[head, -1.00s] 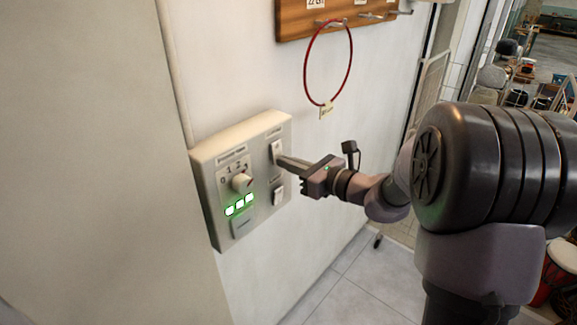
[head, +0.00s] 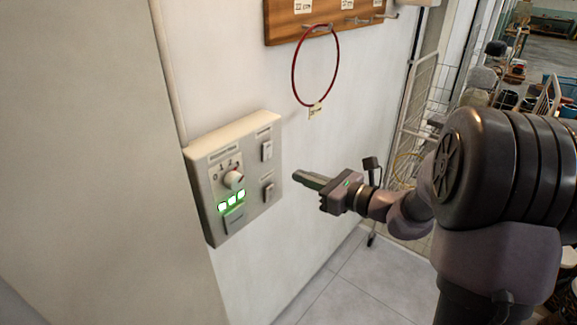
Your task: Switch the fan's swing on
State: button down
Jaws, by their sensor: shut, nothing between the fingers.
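A beige control panel (head: 208,186) is fixed to the wall at left of centre. It has a round knob (head: 234,180) with a numbered scale, a row of lit green indicators (head: 231,201) and a flat grey plate or button (head: 235,222) below them. On its right side are an upper rocker switch (head: 266,151) and a lower rocker switch (head: 269,192). Their labels are too small to read. My gripper (head: 296,176) is shut and empty. It points left at the panel, just right of its edge, apart from both switches.
A wooden rack (head: 320,20) with hooks and tags is on the wall above. A red ring (head: 294,75) with a tag hangs from it. A white wire rack (head: 415,100) stands behind my arm. The tiled floor (head: 350,290) below is clear.

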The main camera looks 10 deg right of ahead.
jog(key=s+d, duration=0.1)
jog(key=s, duration=0.1)
jog(key=s+d+f, duration=0.1)
jog(key=s+d, duration=0.1)
jog(key=shift+d+p, duration=0.1)
jog(key=shift+p, duration=0.3)
